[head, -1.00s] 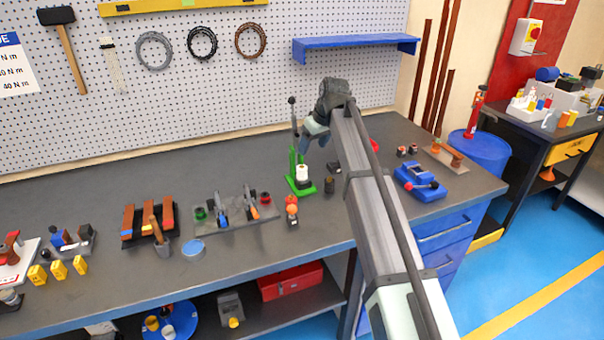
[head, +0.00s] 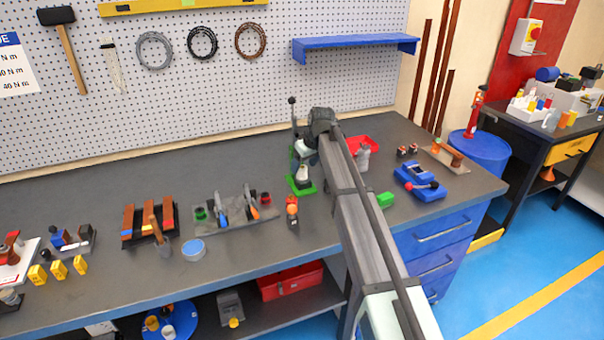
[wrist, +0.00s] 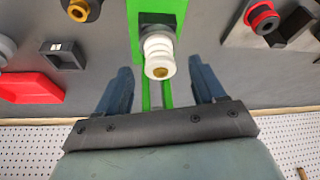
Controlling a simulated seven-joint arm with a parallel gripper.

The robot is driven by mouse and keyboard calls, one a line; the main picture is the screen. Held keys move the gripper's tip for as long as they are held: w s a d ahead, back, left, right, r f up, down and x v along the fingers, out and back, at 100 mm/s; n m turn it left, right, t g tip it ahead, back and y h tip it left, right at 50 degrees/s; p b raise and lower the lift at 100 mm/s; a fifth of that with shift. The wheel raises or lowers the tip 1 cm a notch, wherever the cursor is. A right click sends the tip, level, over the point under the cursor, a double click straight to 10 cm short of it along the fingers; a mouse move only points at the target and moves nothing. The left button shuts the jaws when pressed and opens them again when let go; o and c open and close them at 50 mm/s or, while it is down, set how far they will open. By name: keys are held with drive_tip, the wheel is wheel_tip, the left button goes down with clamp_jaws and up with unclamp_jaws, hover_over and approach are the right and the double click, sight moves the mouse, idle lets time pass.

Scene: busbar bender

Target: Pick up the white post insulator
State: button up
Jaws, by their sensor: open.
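The white post insulator (wrist: 158,50) is ribbed, with a brass-coloured centre on its end. It stands on a dark block at the green press (wrist: 148,14). My gripper (wrist: 163,78) is open, with one blue-grey finger on each side of the insulator's line. The fingers look close to it, but I cannot tell whether they reach around it. No contact shows. In the head view the fingers are hard to make out.
The press's upright lever (head: 292,115) rises close beside my gripper. A red tray (head: 362,144) and a grey cylindrical part (head: 363,157) lie to the right. A small orange-topped part (head: 292,207) stands in front of the press. The blue shelf (head: 355,47) is above.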

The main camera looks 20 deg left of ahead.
sight(303, 167)
drive_tip(key=x, duration=0.3)
drive_tip(key=shift+w+a+f, duration=0.1)
drive_tip(key=shift+a, duration=0.05)
